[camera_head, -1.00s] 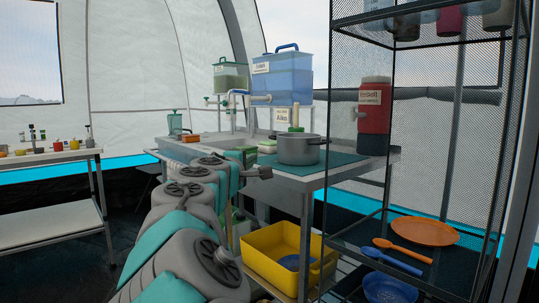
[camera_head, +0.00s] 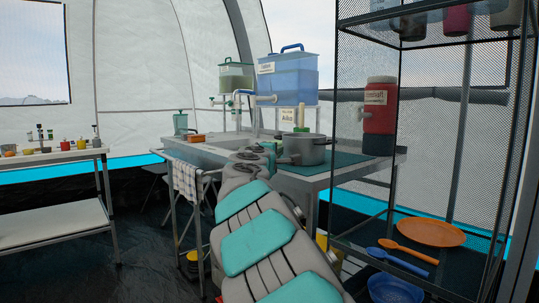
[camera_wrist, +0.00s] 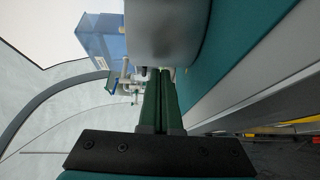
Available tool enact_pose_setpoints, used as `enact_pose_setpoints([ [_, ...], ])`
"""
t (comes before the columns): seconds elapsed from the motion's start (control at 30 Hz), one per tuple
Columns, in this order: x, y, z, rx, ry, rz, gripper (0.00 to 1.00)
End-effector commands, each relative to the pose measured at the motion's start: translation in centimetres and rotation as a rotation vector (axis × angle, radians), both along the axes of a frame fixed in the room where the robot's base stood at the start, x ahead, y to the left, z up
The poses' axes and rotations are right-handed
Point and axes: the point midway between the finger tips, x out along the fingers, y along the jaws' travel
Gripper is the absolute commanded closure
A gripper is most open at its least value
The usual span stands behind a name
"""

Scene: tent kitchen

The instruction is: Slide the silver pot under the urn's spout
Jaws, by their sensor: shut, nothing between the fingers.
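The silver pot (camera_head: 308,149) stands upright on the teal mat (camera_head: 345,166) on the metal table. It also fills the top middle of the wrist view (camera_wrist: 165,32). A red urn (camera_head: 380,112) with a dark base stands to its right, at the mat's far right, with a small spout (camera_head: 360,114) pointing left towards the pot. The pot is left of the spout, with a gap between them. My gripper (camera_head: 284,160) is at the pot's left side, partly hidden by my arm. In the wrist view its dark green fingers (camera_wrist: 161,72) are together and empty, close to the pot; contact is unclear.
A blue tank (camera_head: 288,78) and a green tank (camera_head: 236,77) with taps stand behind the sink. A mesh shelf (camera_head: 425,150) stands at the front right. The mat between pot and urn is clear.

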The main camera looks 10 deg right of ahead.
Motion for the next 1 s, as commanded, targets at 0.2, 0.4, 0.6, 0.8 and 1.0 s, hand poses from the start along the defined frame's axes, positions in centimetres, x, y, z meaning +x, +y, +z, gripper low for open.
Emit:
enact_pose_setpoints([
  [0.2,0.2,-0.6,0.0,0.000,0.000,0.000,1.00],
  [0.4,0.2,-0.6,0.0,-0.001,0.000,0.000,1.00],
  [0.6,0.8,-2.3,0.0,0.001,0.000,-0.004,1.00],
  [0.8,2.7,-7.0,0.0,0.000,0.001,-0.004,1.00],
  [1.0,4.0,-10.1,-0.1,0.001,0.002,-0.003,1.00],
])
